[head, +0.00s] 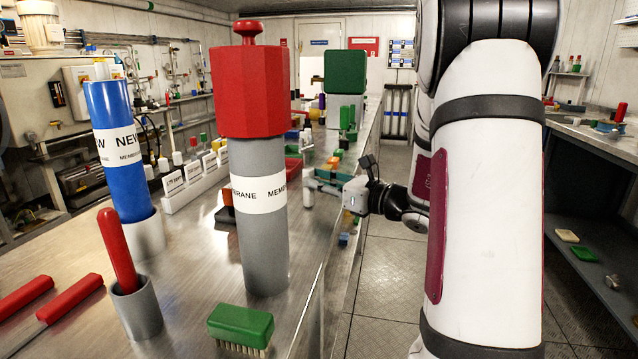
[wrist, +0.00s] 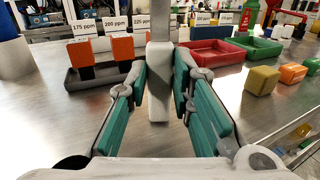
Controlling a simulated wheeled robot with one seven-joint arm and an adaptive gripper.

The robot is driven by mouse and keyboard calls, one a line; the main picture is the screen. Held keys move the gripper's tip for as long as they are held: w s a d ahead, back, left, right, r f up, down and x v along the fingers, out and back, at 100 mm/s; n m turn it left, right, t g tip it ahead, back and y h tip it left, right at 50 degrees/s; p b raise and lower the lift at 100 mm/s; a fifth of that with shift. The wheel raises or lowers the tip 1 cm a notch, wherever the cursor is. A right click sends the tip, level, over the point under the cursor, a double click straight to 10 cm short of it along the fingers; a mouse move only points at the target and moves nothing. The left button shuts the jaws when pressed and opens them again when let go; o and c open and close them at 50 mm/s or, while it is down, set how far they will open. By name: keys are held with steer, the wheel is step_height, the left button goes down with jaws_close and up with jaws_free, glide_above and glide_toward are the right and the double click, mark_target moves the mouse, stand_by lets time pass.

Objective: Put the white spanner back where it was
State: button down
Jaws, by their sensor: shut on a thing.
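My gripper (wrist: 161,75) has teal-padded fingers shut on a white, upright, block-ended thing, which I take for the white spanner (wrist: 159,102). Its lower end shows between the fingers and a narrower grey shaft rises above, out of the wrist view. In the head view my gripper (head: 318,178) is beyond the red-capped grey cylinder, by the bench's right edge, with a small white end (head: 307,198) below it. Whether the spanner touches the bench I cannot tell.
A dark tray (wrist: 88,84) with orange blocks stands behind left of the spanner in the wrist view. A red tray (wrist: 212,56) and a green tray (wrist: 258,45) are behind right. A yellow block (wrist: 262,80) and an orange block (wrist: 292,73) lie right.

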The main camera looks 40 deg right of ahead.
steer(key=shift+f, duration=0.2)
steer(key=c, duration=1.5)
jaws_free()
steer(key=shift+o, duration=0.4)
steer(key=shift+r, duration=0.1)
steer(key=shift+r, duration=0.2)
steer(key=p+v, duration=0.2)
steer(key=v, duration=1)
steer(key=shift+s+f, duration=0.1)
